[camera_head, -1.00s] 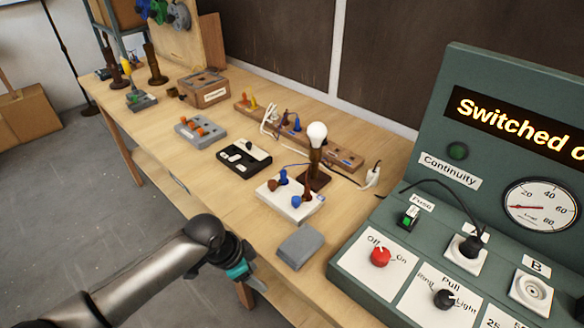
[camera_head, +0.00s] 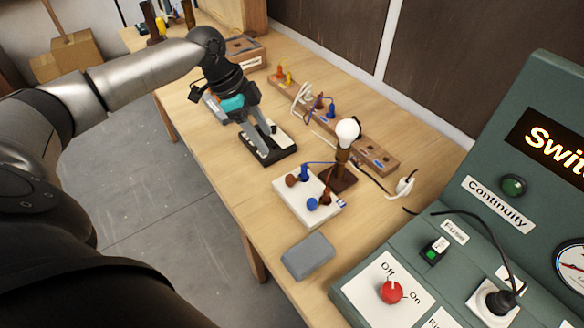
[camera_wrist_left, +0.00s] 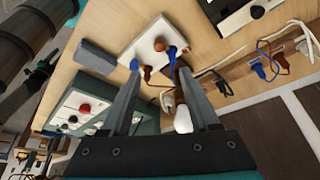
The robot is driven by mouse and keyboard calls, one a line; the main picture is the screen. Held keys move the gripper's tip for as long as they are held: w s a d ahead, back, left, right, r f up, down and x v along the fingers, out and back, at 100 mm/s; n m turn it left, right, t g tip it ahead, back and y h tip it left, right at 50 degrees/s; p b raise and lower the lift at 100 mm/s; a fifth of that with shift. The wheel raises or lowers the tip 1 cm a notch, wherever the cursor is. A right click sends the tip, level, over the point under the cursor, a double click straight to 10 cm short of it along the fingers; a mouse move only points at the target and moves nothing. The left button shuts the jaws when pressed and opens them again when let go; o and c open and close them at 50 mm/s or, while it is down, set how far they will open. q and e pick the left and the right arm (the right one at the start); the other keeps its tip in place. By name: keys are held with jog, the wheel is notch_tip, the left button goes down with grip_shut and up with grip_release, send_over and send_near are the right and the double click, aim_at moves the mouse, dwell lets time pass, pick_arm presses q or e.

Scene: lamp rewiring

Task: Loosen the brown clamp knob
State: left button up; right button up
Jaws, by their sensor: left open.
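A white terminal block (camera_head: 290,205) lies on the bench. It has two brown knobs: one at its left corner (camera_head: 291,180), the other at its right side (camera_head: 325,197). Two blue knobs (camera_head: 304,172) (camera_head: 311,204) stand beside them. My left gripper (camera_head: 268,141) is open and empty, pointing down above the black-and-white block (camera_head: 280,150), to the upper left of the terminal block. In the left wrist view the open fingers (camera_wrist_left: 160,68) frame part of the white block (camera_wrist_left: 128,45); one brown knob (camera_wrist_left: 159,44) shows between and beyond the tips. My right gripper is out of view.
A lamp with a white bulb (camera_head: 347,130) stands close behind the terminal block, with wires around it. A grey block (camera_head: 307,257) lies in front. The green test panel (camera_head: 460,260) is at the right. A wooden rack (camera_head: 375,155) runs along the back.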

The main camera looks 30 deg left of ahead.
aim_at(289, 177)
pick_arm(q)
jog(key=x, duration=1.4)
jog(key=shift+f+b, duration=0.1)
jog(key=shift+b, duration=0.25)
jog(key=shift+c, duration=0.4)
grip_shut()
